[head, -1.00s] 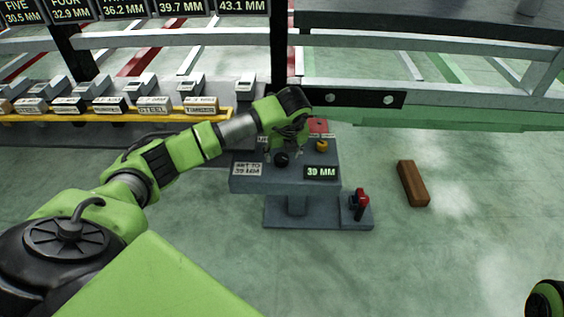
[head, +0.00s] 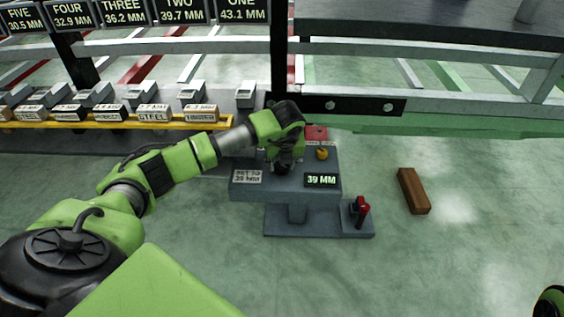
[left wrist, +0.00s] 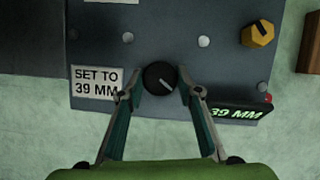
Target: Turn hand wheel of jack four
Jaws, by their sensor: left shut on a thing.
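My left gripper (head: 283,166) reaches down onto the grey console (head: 298,197) in the head view. The gripper mostly hides this knob in the head view. A label (left wrist: 97,82) reads "SET TO 39 MM", and the console display (left wrist: 240,112) reads 39 MM. The overhead sign for four (head: 70,15) reads 32.9 MM. I cannot make out a hand wheel of jack four.
A yellow knob (left wrist: 258,34) and a red-handled lever (head: 361,209) are on the console's right. Labelled blocks stand on a yellow rail (head: 180,125) at left. A brown block (head: 413,190) lies on the floor. The trailer frame (head: 440,55) spans the back.

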